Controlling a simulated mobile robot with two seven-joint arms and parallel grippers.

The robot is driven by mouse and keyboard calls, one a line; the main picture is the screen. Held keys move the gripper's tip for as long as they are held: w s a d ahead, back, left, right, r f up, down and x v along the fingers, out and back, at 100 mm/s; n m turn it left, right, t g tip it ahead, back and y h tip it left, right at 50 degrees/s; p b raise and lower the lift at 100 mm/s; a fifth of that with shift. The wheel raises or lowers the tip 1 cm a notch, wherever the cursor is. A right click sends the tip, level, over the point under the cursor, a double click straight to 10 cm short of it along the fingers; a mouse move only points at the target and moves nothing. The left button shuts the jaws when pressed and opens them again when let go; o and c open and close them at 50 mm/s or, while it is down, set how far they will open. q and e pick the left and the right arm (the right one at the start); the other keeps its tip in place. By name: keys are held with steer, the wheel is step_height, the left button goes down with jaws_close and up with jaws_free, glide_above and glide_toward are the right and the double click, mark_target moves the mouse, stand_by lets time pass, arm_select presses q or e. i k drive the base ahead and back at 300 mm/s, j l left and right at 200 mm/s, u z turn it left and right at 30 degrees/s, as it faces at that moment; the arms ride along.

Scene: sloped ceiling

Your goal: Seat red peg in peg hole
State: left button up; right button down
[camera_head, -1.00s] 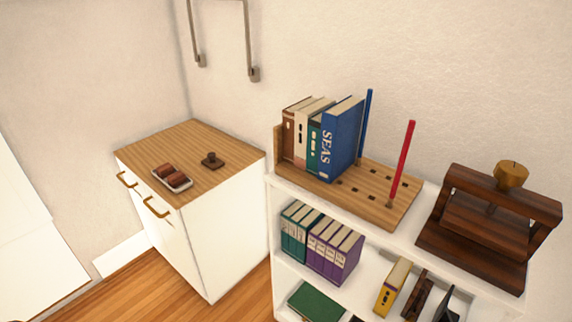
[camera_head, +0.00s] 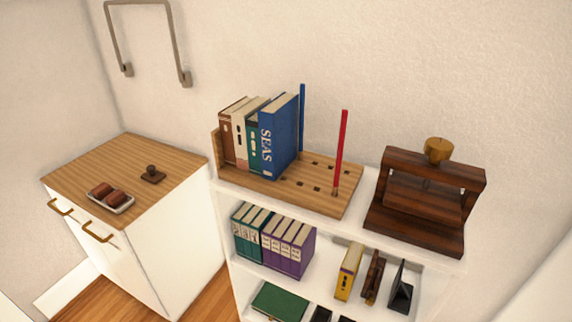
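The red peg (camera_head: 341,150) is a tall thin rod near the right end of a wooden board with rows of dark holes. It stands nearly upright, leaning slightly. Its foot meets the board near the front right; I cannot tell whether it is in a hole. The peg board (camera_head: 328,201) lies on top of a white shelf, with several free holes in its middle. A blue peg (camera_head: 302,120) stands at the back of the board, partly hidden by the books. Neither of my grippers is in view.
Books (camera_head: 278,135) stand on the board's left part. A dark wooden press (camera_head: 424,200) with a brass knob stands right of the board. A wood-topped cabinet (camera_head: 75,170) with a small tray (camera_head: 111,200) and a stamp (camera_head: 152,175) is at left. Shelves below hold binders (camera_head: 288,248).

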mark_target(307, 184)
steer(key=i+j+z, duration=0.3)
steer(key=j+z, duration=0.15)
steer(key=j, duration=0.2)
steer(key=i+j+z, duration=0.2)
steer(key=j, duration=0.2)
steer(key=k+l, duration=0.05)
